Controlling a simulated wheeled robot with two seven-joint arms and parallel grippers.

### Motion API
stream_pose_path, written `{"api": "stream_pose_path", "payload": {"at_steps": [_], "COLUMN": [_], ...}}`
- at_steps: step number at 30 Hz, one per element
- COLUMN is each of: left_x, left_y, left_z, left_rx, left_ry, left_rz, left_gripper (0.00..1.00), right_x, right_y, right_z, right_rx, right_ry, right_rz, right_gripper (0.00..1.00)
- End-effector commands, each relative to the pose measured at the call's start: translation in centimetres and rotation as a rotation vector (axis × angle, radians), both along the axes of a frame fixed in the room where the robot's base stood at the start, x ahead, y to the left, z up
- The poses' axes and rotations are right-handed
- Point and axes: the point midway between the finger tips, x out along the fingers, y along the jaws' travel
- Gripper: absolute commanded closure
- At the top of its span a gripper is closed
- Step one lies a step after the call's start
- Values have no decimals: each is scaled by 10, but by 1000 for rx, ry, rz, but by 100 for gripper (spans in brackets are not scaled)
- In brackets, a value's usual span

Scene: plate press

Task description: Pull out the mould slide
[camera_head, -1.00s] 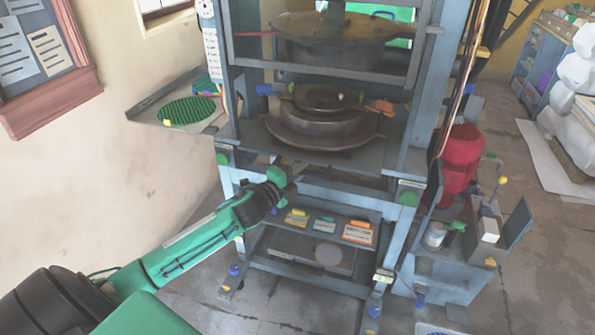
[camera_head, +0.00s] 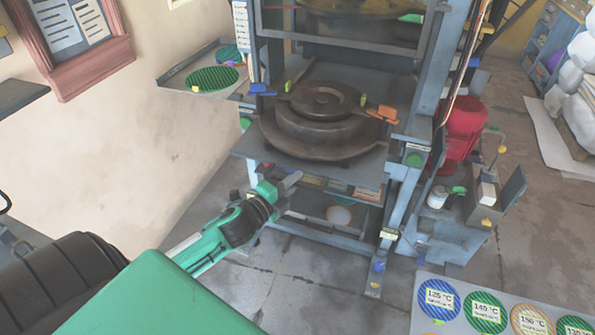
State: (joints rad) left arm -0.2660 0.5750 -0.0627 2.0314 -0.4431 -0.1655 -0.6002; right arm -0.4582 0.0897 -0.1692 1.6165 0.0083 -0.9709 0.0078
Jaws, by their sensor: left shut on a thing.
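The mould slide (camera_head: 372,172) is a flat grey plate that juts out of the front of the press (camera_head: 438,75). It carries a round, dark brown mould (camera_head: 322,122) with a stepped top. An orange clamp-like piece (camera_head: 382,114) and a blue one (camera_head: 262,90) sit at the mould's sides. My left gripper (camera_head: 284,186), on a green arm, is low in front of the slide's front edge. It is shut on the slide's grey handle (camera_head: 293,178), which the fingers partly hide. My right gripper is out of view.
A side shelf with a green ribbed disc (camera_head: 213,79) stands left of the press. A red cylinder (camera_head: 464,120) and a bench unit (camera_head: 450,230) stand at the right. A panel with temperature discs (camera_head: 486,310) is at the lower right. The floor in front is clear.

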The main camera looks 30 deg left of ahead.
Motion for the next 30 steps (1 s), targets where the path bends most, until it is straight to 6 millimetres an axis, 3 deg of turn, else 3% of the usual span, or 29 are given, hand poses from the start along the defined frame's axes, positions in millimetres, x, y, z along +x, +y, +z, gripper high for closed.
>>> {"api": "stream_pose_path", "payload": {"at_steps": [5, 16, 17, 18, 30], "left_x": [-10, -11, -11, -11, -15], "left_y": [-3, -3, -2, -2, -2], "left_z": [-3, -2, -2, -2, -2], "left_rx": [-2, 0, 0, 0, -1], "left_ry": [7, 5, 4, 4, 3], "left_rz": [-1, 0, 1, 1, 1], "left_gripper": [100, 100, 85, 78, 78], "right_x": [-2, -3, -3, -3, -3], "right_y": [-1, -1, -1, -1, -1], "right_z": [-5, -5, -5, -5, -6], "right_rx": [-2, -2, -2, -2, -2], "right_ry": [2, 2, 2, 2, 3], "right_rz": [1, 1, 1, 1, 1], "right_gripper": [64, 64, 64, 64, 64]}}
